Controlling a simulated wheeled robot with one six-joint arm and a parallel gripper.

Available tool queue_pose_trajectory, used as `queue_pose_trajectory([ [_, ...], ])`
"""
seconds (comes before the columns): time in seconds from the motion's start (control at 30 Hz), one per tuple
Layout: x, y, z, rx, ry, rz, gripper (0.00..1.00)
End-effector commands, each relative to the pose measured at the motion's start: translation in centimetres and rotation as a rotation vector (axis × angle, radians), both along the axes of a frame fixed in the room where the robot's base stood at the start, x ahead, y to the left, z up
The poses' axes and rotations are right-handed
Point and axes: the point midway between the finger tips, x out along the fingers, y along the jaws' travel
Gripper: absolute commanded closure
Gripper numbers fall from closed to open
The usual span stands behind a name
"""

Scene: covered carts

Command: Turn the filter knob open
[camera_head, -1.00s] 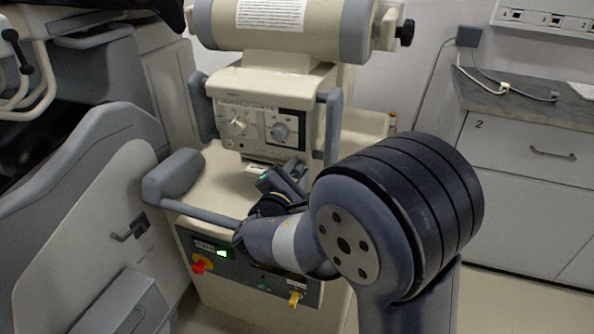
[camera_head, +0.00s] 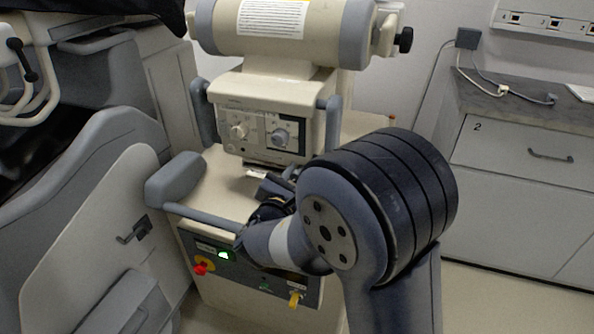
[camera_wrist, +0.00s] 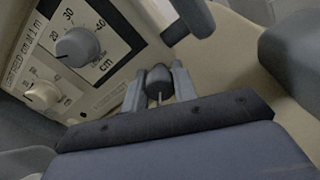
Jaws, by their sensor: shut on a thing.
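A small dark knob (camera_wrist: 160,82) with a pale line on it sits between the fingers of my gripper (camera_wrist: 158,88) in the wrist view. The fingers are shut on its sides. It looks like the filter knob, but no label on it is readable. In the head view my gripper (camera_head: 277,184) is just below the front panel (camera_head: 260,135), and the held knob is hidden there. A large grey dial knob (camera_wrist: 79,46) with a centimetre scale and a smaller cream knob (camera_wrist: 43,95) are on the panel, apart from the gripper.
The cream machine has grey side handles, including a bulky one (camera_head: 176,178) left of my arm. A red knob (camera_head: 202,268) and a yellow key-like part (camera_head: 295,299) are on its lower front. A white cabinet (camera_head: 510,160) stands at right. Floor shows at lower right.

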Motion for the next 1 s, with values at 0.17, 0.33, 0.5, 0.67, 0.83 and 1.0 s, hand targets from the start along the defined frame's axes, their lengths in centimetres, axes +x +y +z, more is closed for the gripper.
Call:
queue_pose_trajectory([
  [0.17, -0.01, 0.02, 0.34, -0.158, 0.059, -0.001, 0.96],
  [0.33, 0.0, 0.03, 0.37, -0.311, 0.114, -0.001, 0.96],
  [0.5, 0.0, 0.06, 0.4, -0.463, 0.169, 0.0, 0.96],
  [0.67, 0.01, 0.08, 0.37, -0.601, 0.22, 0.001, 0.96],
  [0.83, 0.02, 0.11, 0.32, -0.731, 0.266, 0.0, 0.96],
  [1.0, 0.03, 0.13, 0.23, -0.833, 0.303, 0.001, 0.96],
])
